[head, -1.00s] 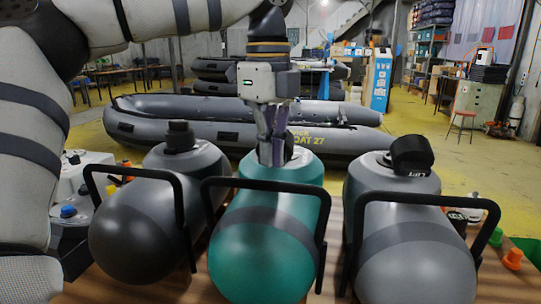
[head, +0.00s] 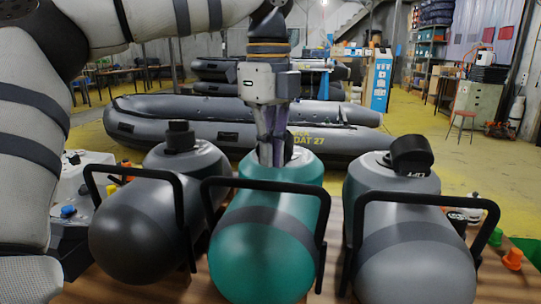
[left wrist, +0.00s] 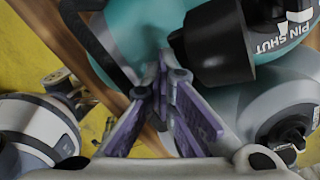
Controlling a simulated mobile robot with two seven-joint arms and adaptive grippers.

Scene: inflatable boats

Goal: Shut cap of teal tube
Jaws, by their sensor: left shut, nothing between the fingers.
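The teal tube (head: 268,240) lies in the middle of three tubes, with a dark grey band around it. My left gripper (head: 271,163) points down at its far end, fingers together and empty. In the head view the gripper mostly hides the teal tube's cap. In the left wrist view the teal tube (left wrist: 160,30) has a black cap (left wrist: 213,45) on it, beside lettering that reads "PIN SHUT". There my left fingertips (left wrist: 167,72) are just left of the cap; I cannot tell whether they touch it. My right gripper is not in view.
A dark grey tube (head: 135,240) with a black cap (head: 181,137) lies left. A grey tube (head: 415,250) with a tilted black cap (head: 411,154) lies right. Black frames (head: 324,235) stand around the tubes. Small orange and green caps (head: 512,259) sit at the right.

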